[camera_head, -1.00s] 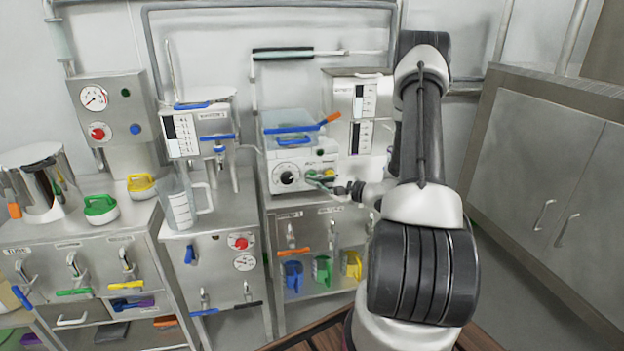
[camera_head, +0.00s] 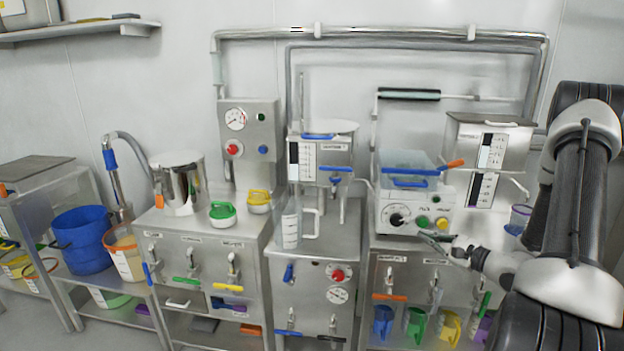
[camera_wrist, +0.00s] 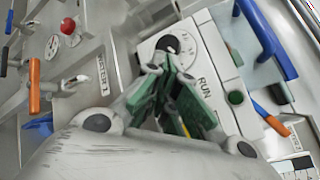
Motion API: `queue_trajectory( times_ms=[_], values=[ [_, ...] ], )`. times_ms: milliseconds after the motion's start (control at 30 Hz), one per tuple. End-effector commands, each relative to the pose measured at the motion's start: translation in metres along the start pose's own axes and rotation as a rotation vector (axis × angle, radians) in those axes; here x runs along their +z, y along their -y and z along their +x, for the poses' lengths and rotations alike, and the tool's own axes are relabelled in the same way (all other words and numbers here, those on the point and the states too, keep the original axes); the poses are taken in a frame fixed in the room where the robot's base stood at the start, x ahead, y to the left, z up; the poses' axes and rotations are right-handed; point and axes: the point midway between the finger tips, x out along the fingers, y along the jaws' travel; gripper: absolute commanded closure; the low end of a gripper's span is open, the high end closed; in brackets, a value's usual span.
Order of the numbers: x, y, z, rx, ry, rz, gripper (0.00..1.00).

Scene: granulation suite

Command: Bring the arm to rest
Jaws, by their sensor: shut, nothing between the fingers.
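My gripper (camera_head: 432,238) is in front of the white control box (camera_head: 398,200) with the black dial, at its lower edge near the green and yellow buttons. In the wrist view my gripper (camera_wrist: 165,75) has its green-padded fingers together and empty, in front of the panel marked RUN (camera_wrist: 207,87). I cannot tell whether the fingertips touch the panel. My arm (camera_head: 570,220) reaches in from the right side of the head view.
A blue-handled clear lid (camera_head: 410,165) tops the control box. A clear jug (camera_head: 291,225) stands on the steel counter to its left. Blue, green and yellow scoops (camera_head: 416,325) hang below. A blue bucket (camera_head: 80,240) stands far left. Grey wall is open above.

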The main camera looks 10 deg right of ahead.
Motion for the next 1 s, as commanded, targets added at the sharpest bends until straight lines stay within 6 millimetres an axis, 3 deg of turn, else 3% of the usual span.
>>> queue_trajectory(
  times_ms=[167, 233, 400, 500, 633, 767, 1000],
  values=[
    [0.02, -0.057, -0.023, 0.219, 0.053, 0.138, 1.0],
    [0.037, -0.078, -0.04, 0.335, 0.08, 0.17, 1.0],
    [0.088, -0.105, -0.088, 0.648, 0.141, 0.124, 1.0],
    [0.113, -0.111, -0.116, 0.826, 0.159, 0.042, 1.0],
    [0.14, -0.109, -0.156, 1.062, 0.16, -0.131, 1.0],
    [0.159, -0.093, -0.194, 1.279, 0.132, -0.374, 1.0],
    [0.19, -0.04, -0.234, 1.513, 0.044, -0.9, 1.0]
  ],
)
